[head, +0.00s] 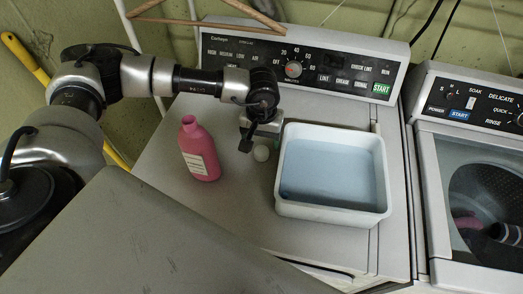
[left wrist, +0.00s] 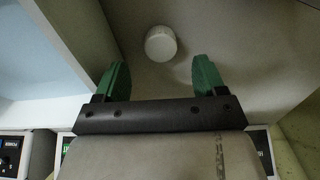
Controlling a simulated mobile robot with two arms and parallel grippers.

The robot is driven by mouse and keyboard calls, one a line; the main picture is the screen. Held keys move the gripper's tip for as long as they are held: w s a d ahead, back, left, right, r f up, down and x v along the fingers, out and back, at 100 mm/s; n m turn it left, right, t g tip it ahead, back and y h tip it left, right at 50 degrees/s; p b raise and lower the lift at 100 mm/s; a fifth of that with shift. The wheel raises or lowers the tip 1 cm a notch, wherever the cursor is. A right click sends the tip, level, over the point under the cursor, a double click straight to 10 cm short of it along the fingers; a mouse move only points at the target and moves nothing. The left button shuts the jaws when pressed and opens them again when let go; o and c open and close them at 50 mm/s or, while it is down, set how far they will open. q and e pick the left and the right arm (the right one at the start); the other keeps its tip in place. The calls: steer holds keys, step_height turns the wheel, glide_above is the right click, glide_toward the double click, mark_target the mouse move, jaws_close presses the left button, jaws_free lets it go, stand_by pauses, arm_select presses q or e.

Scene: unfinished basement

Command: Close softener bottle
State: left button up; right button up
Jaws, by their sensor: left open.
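The pink softener bottle (head: 201,158) stands upright on the dryer top, with a white label and an uncapped neck. A round white cap (head: 261,153) lies on the dryer top to the right of the bottle, close to the white tub. The cap also shows in the left wrist view (left wrist: 160,43), just beyond the fingertips and roughly centred between them. My left gripper (head: 262,144) is open and empty, with green finger pads, close to the cap. It also shows in the left wrist view (left wrist: 160,72). My right gripper is not in view.
A white tub (head: 332,212) of bluish liquid stands right beside the cap and gripper. The dryer's control panel (head: 300,65) rises behind. A washer (head: 470,170) with items inside is at the right. The dryer top (head: 230,225) in front of the bottle is clear.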

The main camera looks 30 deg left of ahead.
mark_target(261, 150)
arm_select(q)
step_height(261, 150, down, 4)
steer(key=shift+f+p, duration=0.2)
steer(key=shift+p, duration=0.95)
steer(key=shift+f, duration=0.3)
steer(key=shift+c, duration=0.3)
steer(key=c, duration=0.9)
